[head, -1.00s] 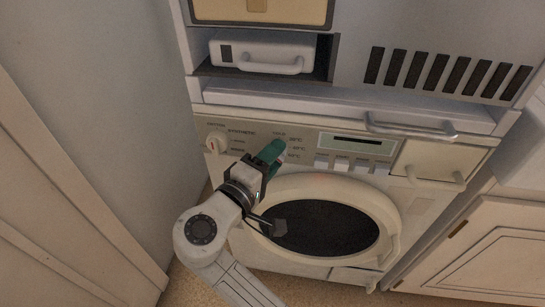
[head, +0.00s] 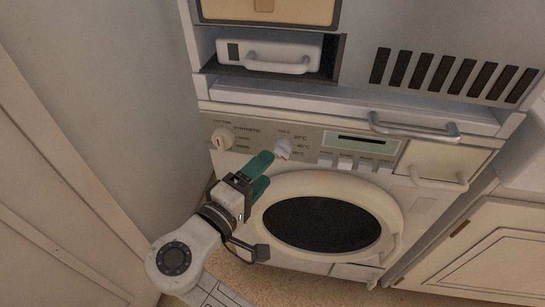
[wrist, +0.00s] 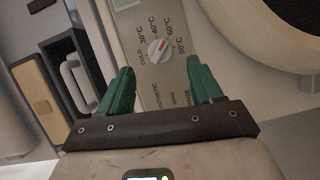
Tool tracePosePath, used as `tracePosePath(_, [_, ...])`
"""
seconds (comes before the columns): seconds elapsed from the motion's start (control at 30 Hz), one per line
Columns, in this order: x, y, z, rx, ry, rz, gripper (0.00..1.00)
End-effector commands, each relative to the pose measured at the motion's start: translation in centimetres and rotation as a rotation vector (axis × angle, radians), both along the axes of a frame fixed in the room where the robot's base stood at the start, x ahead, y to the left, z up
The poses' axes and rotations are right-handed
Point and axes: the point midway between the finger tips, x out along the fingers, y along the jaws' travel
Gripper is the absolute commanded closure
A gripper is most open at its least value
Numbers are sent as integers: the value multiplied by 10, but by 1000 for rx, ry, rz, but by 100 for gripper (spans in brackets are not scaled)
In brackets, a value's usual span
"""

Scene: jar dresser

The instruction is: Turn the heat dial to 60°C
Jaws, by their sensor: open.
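The heat dial (head: 283,149) is a small pale round knob with a red mark on the washer's control panel. It also shows in the wrist view (wrist: 158,50), with COLD, 30°C, 40°C, 60°C and 90°C printed around it. There the red mark slants to the upper right, toward the 60°C label; its exact setting is too small to be sure of. My gripper (head: 266,172) has green fingers, open and empty, below and left of the dial. In the wrist view the fingertips (wrist: 160,70) lie on either side of the dial, apart from it.
A second dial (head: 222,139) sits to the left on the panel. Buttons (head: 345,163) and a display (head: 362,141) are to the right. The round washer door (head: 395,215) is below, and a metal bar handle (head: 412,128) juts out above the panel.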

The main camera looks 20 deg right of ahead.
Motion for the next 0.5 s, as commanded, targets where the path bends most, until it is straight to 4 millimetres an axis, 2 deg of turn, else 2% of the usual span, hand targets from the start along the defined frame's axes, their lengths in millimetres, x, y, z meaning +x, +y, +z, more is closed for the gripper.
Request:
tracePosePath(0.03, [-5, 10, 2, -1, 0, 4, 35])
tracePosePath(0.2, [-18, 30, 2, 0, 0, 2, 35])
tracePosePath(0.5, [-25, 40, 2, 0, 0, 0, 35])
